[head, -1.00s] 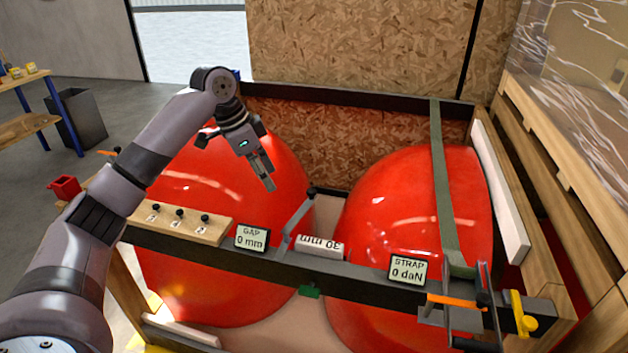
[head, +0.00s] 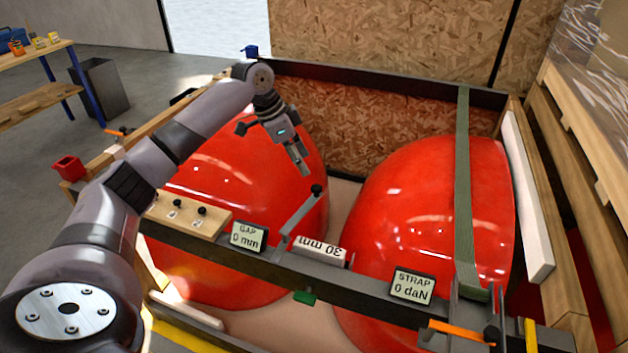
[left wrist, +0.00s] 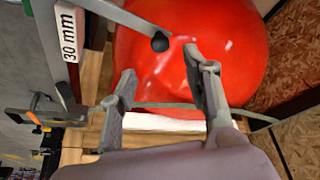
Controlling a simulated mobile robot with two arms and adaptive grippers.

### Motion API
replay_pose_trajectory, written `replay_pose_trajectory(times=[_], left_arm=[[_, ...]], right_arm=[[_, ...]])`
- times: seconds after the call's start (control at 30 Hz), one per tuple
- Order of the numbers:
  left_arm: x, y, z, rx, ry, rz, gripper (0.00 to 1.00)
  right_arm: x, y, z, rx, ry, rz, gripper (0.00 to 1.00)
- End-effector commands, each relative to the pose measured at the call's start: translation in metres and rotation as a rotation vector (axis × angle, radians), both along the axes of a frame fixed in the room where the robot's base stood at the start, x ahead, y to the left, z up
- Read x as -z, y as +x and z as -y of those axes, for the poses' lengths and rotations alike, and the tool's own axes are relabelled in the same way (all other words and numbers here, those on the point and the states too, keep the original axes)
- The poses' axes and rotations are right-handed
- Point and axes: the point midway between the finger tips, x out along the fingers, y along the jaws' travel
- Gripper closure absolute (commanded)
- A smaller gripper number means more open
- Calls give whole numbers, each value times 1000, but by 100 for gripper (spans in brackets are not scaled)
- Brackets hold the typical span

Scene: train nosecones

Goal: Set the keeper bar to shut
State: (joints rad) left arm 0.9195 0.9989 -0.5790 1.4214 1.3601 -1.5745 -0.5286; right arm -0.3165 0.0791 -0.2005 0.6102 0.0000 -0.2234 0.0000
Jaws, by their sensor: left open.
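A grey bar with a black knob (head: 299,216), which looks like the keeper bar, rises at a slant from the dark front rail beside the white 30 mm block (head: 320,250). The knob also shows in the left wrist view (left wrist: 160,42). My left gripper (head: 303,172) hangs over the gap between the two red nosecones, with its tips just above and behind the knob. In the left wrist view its fingers (left wrist: 160,78) are spread, with nothing between them. They look apart from the knob. My right gripper is not in view.
The left nosecone (head: 240,190) and the right nosecone (head: 420,220) fill the crate. A green strap (head: 463,190) crosses the right one. The GAP display (head: 249,237) reads 0 mm and the STRAP display (head: 412,286) reads 0 daN. A knobbed wooden board (head: 185,216) sits at left.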

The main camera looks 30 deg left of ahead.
Motion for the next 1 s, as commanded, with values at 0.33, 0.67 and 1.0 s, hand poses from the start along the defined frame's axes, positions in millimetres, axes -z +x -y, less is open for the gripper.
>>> replay_pose_trajectory(times=[0.33,0.67,1.0], left_arm=[[63,19,19,1,-1,-3,56],[84,25,24,1,1,1,56],[84,25,24,1,0,0,65]], right_arm=[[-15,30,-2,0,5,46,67],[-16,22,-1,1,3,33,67],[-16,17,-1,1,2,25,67]])
